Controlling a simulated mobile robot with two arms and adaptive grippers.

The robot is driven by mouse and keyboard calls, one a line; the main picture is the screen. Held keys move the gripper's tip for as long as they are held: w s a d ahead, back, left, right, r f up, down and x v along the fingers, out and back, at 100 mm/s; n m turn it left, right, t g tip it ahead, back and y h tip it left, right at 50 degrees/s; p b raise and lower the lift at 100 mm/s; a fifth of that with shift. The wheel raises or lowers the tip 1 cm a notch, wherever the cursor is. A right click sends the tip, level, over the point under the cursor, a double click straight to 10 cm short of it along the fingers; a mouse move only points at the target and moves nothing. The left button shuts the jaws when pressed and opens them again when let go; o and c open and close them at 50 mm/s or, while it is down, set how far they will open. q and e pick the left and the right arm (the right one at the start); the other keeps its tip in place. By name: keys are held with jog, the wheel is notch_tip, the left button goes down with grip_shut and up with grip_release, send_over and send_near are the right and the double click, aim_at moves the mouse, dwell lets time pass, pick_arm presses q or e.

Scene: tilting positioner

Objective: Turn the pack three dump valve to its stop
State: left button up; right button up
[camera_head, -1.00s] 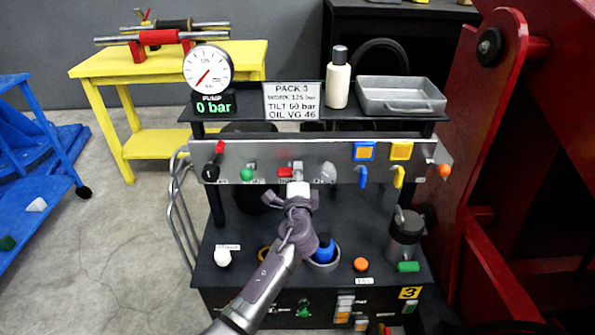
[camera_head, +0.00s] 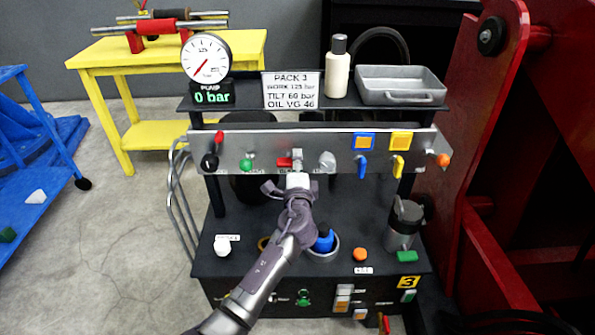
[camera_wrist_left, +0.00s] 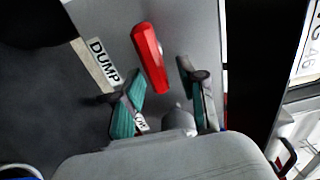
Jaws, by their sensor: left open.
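In the left wrist view the red handle (camera_wrist_left: 150,57) stands beside a DUMP label (camera_wrist_left: 101,62), slightly tilted from upright. My left gripper (camera_head: 292,187) is just in front of the panel at this handle. In the left wrist view the open gripper (camera_wrist_left: 162,92) has its green-padded fingers spread on either side of the handle's lower end, without visible contact. The label is partly covered by a finger. My right gripper is not in view.
Along the panel are a green knob (camera_head: 246,165), a grey knob (camera_head: 327,161), a blue lever (camera_head: 362,166) and a yellow lever (camera_head: 398,166). The gauge (camera_head: 206,58) readout says 0 bar. A bottle (camera_head: 338,68) and a tray (camera_head: 401,84) stand on the shelf above.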

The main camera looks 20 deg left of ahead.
pick_arm(q)
jog(key=v, duration=1.1)
jog(key=shift+s, duration=0.35)
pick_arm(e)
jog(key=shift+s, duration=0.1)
pick_arm(q)
jog(key=shift+d, duration=0.1)
